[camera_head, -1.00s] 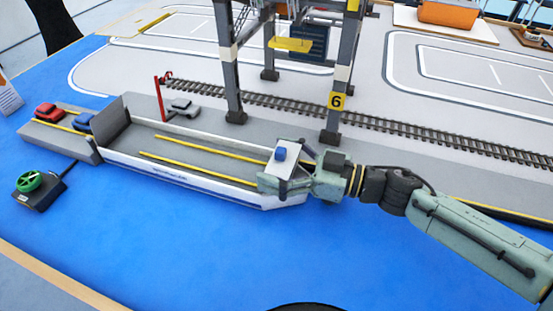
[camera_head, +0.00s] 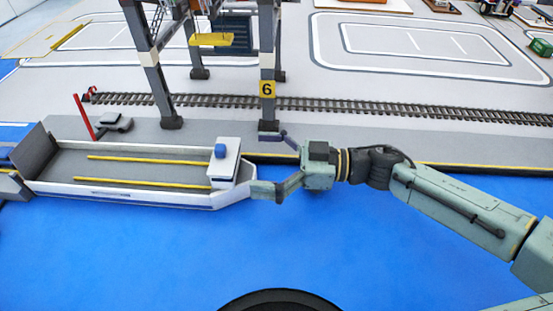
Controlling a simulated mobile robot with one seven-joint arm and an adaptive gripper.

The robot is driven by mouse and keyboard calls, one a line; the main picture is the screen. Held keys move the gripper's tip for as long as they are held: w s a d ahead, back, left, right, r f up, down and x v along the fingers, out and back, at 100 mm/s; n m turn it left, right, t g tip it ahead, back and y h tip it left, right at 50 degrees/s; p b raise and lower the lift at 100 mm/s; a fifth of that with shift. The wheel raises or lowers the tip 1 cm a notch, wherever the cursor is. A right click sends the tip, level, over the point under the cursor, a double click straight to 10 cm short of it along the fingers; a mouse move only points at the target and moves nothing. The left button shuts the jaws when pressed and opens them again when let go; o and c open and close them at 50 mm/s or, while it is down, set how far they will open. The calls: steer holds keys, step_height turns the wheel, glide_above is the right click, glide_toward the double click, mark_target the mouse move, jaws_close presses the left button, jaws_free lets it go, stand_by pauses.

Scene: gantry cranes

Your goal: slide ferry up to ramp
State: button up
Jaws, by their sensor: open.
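The ferry (camera_head: 130,196) is a grey and white flat-decked boat with yellow deck lines, afloat on the blue water at the left. Its white cabin (camera_head: 223,165) with a blue top stands at the right end, and a raised grey flap (camera_head: 35,150) at the left end. The grey ramp (camera_head: 10,186) is mostly cut off by the left edge, so any gap to the ferry is hard to judge. My gripper (camera_head: 260,163) is open and empty, just right of the cabin end. Its lower fingertip is close to the bow; I cannot tell whether they touch.
A grey quay with a black and yellow edge (camera_head: 450,168) runs behind the water. Open water lies in front.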

steer(key=shift+s+d, duration=0.1)
steer(key=shift+d, duration=1.9)
